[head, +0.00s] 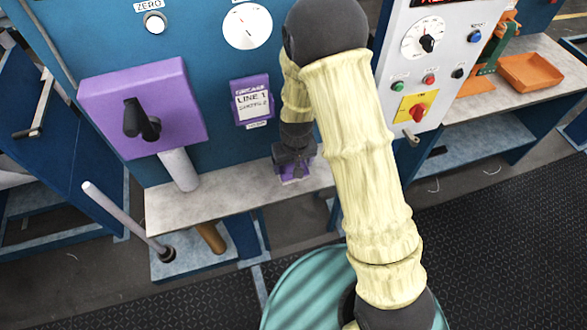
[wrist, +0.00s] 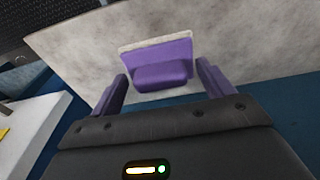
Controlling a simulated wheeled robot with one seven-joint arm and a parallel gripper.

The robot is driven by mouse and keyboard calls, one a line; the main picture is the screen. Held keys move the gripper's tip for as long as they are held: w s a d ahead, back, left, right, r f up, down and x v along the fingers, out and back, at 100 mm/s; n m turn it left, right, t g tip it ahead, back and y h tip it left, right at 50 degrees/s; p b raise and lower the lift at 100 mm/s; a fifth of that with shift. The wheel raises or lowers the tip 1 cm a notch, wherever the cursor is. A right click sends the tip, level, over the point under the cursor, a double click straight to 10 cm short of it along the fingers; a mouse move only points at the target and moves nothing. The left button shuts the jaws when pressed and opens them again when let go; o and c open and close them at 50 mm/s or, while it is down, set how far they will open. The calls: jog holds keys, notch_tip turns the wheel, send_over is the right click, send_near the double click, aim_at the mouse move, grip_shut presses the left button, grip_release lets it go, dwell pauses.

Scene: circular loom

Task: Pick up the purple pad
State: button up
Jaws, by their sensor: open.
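The purple pad (wrist: 160,72) lies on the grey shelf (wrist: 240,40) in the wrist view, a purple block with a raised front part and a pale strip along its far and left edges. My gripper (wrist: 160,85) is open, with one purple-sided finger to the left of the pad and one to the right. I cannot tell whether either finger touches it. In the head view my gripper (head: 294,172) is low over the shelf, below the purple "LINE 1" sign. There the pad is largely hidden by the gripper, and purple at that spot may be pad or fingers.
A large purple box with a black handle (head: 145,108) stands left on the blue panel. A pale lever (head: 128,220) sticks up at the shelf's front left. A white control panel (head: 425,65) is to the right. An orange tray (head: 530,72) sits on the right bench.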

jog(key=c, duration=0.6)
jog(key=shift+r, duration=0.15)
notch_tip(320, 180, up, 18)
jog(key=b, duration=0.3)
dwell(0.3)
jog(key=o, duration=0.4)
jog(key=shift+c, duration=1.4)
jog(key=shift+f, duration=0.2)
